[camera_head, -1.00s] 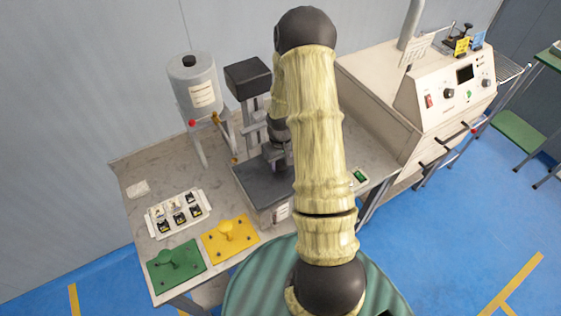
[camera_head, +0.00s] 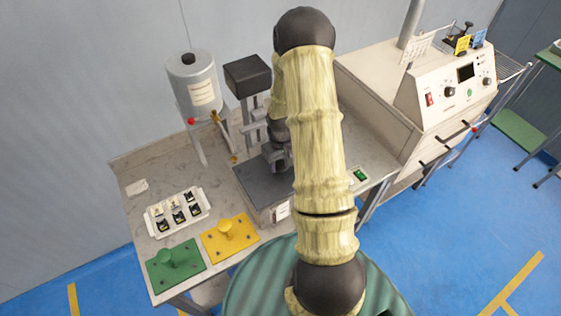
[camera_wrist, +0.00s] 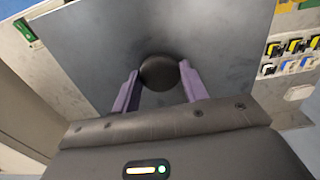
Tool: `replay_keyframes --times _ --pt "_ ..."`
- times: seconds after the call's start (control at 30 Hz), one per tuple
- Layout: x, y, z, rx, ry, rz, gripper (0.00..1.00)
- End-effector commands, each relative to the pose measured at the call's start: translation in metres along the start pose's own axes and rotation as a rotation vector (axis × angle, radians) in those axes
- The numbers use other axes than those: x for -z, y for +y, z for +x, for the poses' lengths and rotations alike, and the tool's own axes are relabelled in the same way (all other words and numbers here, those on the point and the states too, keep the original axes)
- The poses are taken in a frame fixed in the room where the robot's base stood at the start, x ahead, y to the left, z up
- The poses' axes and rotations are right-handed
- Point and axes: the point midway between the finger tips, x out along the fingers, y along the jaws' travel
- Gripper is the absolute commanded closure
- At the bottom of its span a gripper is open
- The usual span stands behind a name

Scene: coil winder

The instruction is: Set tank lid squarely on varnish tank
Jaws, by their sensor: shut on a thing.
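The tank lid is a flat grey plate (camera_wrist: 215,50) with a round dark knob (camera_wrist: 160,72), seen from above in the wrist view. My gripper (camera_wrist: 160,68) is shut on the knob, one purple finger on each side. In the head view the grey lid (camera_head: 262,184) is over the light-sided varnish tank (camera_head: 281,212), on the bench in front of the press-like stand. My gripper (camera_head: 277,157) is partly hidden by my arm there. The lid's right part and most of the tank are hidden. I cannot tell whether the lid touches the rim all round.
A white tray (camera_head: 151,223) of small parts, a green plate (camera_head: 190,271) and a yellow plate (camera_head: 240,245) stand left of the tank. A grey cylinder (camera_head: 192,85) and a black-topped stand (camera_head: 248,76) are behind. A large cream machine (camera_head: 385,100) is at the right.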

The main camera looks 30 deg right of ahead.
Motion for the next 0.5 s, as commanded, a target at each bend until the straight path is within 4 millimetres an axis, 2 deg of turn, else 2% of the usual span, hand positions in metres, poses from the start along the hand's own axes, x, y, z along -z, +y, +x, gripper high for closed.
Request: replay_keyframes --times 0.37,0.4,0.5 --pt "0.0004 0.0001 0.0078 0.000 0.001 0.000 0.94" --pt "0.0005 0.0002 0.0074 -0.001 0.001 0.000 0.53" --pt "0.0004 0.0001 0.0070 0.000 0.001 0.000 0.33"
